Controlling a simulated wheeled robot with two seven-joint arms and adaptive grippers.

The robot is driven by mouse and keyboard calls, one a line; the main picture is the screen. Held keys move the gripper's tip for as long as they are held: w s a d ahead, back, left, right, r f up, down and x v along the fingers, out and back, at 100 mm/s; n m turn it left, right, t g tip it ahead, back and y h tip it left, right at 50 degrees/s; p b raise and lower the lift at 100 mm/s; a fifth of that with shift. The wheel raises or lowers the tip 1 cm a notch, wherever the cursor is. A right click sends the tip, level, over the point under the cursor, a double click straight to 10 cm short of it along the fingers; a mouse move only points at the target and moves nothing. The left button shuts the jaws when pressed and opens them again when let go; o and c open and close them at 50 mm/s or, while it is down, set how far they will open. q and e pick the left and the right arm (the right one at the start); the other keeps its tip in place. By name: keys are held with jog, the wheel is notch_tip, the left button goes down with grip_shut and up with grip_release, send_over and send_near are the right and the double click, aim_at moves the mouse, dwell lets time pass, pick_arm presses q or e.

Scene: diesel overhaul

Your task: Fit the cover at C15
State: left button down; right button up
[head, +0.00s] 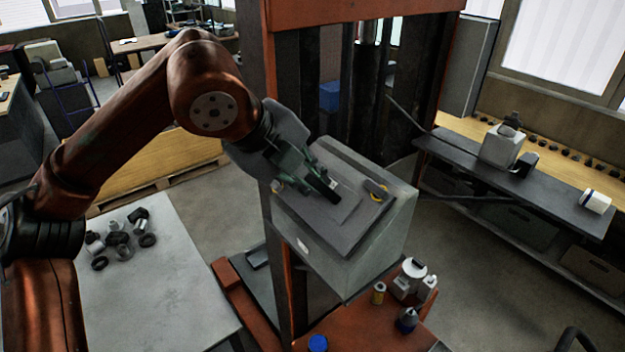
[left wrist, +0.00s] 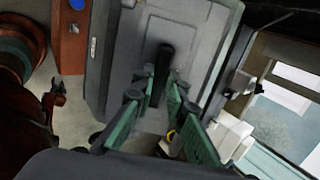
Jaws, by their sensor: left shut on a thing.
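A flat grey cover (head: 350,222) lies over the sloped top of a grey metal box (head: 375,255) in the head view. I cannot tell whether it touches the box all round. My left gripper (head: 331,190) comes in from the upper left and is shut on a dark handle on the cover. In the left wrist view, the green fingers of the left gripper (left wrist: 162,84) close around this black handle (left wrist: 164,58), with the grey cover (left wrist: 127,50) behind it. Yellow-ringed knobs (head: 377,188) sit near the cover's edges. No C15 mark is legible. My right gripper is out of view.
An orange frame (head: 283,275) stands around the box. A grey table (head: 165,290) at left holds several dark fittings (head: 120,240). A dark bench (head: 540,190) stands at right, with open floor before it.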

pick_arm(q)
jog(key=shift+r, duration=0.1)
dwell(0.3)
jog(key=c, duration=1.8)
grip_release()
jog(key=shift+c, duration=0.2)
jog(key=v, duration=1.2)
